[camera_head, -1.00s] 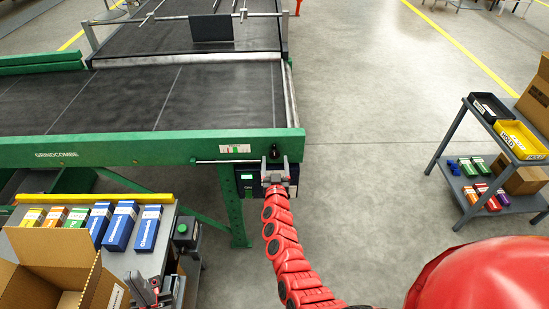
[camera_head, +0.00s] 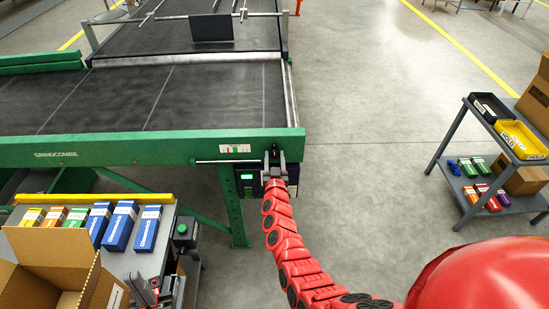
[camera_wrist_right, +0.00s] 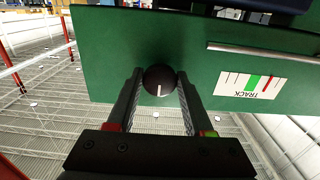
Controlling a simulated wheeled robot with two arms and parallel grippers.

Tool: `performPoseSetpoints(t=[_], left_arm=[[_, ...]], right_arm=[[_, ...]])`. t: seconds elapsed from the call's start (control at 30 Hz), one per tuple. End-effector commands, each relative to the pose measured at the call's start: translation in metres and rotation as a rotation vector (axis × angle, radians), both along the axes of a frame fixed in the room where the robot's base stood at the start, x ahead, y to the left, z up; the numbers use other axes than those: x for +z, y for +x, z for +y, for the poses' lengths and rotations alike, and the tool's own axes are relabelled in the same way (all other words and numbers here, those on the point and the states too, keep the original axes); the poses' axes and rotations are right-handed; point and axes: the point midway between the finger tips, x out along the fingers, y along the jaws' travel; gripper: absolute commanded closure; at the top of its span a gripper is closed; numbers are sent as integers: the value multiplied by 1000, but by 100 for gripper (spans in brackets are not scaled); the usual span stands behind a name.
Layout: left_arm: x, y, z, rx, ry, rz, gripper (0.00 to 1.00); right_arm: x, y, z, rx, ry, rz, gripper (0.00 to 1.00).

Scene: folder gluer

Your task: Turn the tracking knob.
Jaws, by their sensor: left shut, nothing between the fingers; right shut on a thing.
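The tracking knob (camera_wrist_right: 160,80) is a dark round knob with a white line on the green machine frame (camera_wrist_right: 120,55). In the right wrist view the white line points down in the picture. My right gripper (camera_wrist_right: 159,90) is shut on the knob, one finger on each side. In the head view my right gripper (camera_head: 275,163) is at the right end of the green beam and mostly hides the knob. A TRACK label (camera_wrist_right: 251,87) with green and red bands is beside the knob. My left gripper (camera_head: 145,290) is shut and empty at the lower left, partly cut off.
A dark belt (camera_head: 120,105) lies behind the green beam. A control box with a lit green screen (camera_head: 246,177) is just below the label. A bench with colored boxes (camera_head: 147,228) and an open carton (camera_head: 60,262) is at left. A cart (camera_head: 462,135) stands at right on open floor.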

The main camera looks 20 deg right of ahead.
Motion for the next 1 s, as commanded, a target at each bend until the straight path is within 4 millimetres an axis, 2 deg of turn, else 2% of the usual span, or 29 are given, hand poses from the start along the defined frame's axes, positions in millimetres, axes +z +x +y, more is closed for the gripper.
performPoseSetpoints(t=[0.37, 1.0], left_arm=[[-3, 0, 0, 0, 0, 0, 100], [-25, 0, 0, 0, 0, 0, 100]], right_arm=[[-1, 0, 0, -1, 46, -13, 100], [-2, 0, 0, -2, 433, -125, 100]])
